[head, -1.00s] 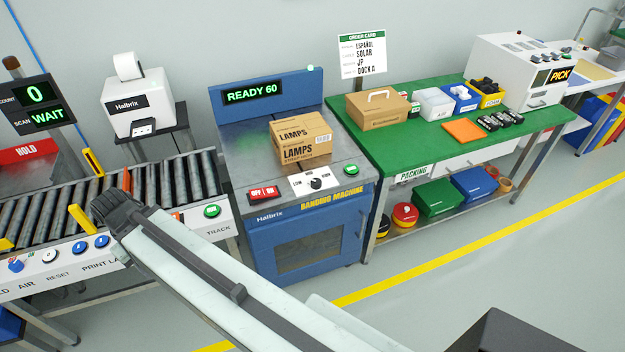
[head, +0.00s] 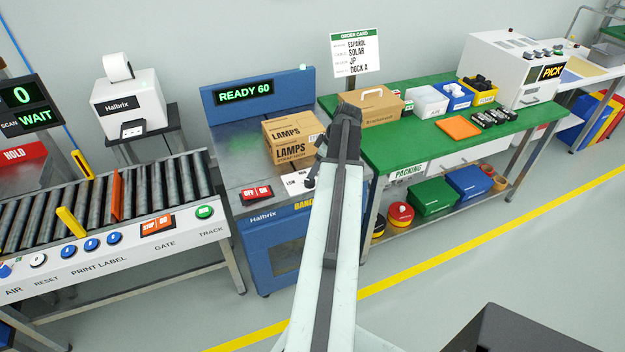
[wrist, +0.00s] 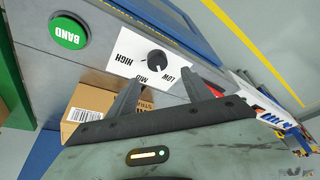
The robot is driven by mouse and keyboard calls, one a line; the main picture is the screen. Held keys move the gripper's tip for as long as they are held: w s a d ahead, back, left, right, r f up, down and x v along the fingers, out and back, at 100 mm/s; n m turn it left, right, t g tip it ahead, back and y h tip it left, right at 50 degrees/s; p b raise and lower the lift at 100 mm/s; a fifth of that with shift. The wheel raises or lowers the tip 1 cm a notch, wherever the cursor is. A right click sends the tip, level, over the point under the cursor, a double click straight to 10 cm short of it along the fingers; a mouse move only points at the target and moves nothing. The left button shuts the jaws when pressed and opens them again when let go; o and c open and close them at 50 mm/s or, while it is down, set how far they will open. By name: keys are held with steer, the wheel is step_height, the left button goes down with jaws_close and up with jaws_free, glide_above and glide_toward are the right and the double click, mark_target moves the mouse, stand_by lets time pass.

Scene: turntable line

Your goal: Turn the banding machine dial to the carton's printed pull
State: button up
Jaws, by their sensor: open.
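The banding machine (head: 262,226) is blue with a grey top, and its display reads READY 60. Its black dial (wrist: 157,60) sits on a white plate marked LOW, MID and HIGH; I cannot tell its pointer setting. In the head view my arm partly covers the plate. The brown LAMPS carton (head: 290,142) stands on the machine top behind the dial, and its lower edge shows in the wrist view (wrist: 82,101). Its small print is unreadable.
A green BAND button (wrist: 69,33) is beside the dial plate. A red OFF/ON switch (head: 256,193) is on the machine's left front. The roller conveyor (head: 160,190) stands left, the green packing table (head: 420,150) right. An order card (head: 355,55) stands behind.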

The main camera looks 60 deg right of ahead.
mark_target(310, 180)
steer(key=b+x, duration=0.7)
steer(key=shift+s+d+f, duration=0.1)
steer(key=shift+d+f, duration=0.15)
steer(key=shift+f, duration=0.2)
steer(key=shift+r, duration=0.1)
jaws_close()
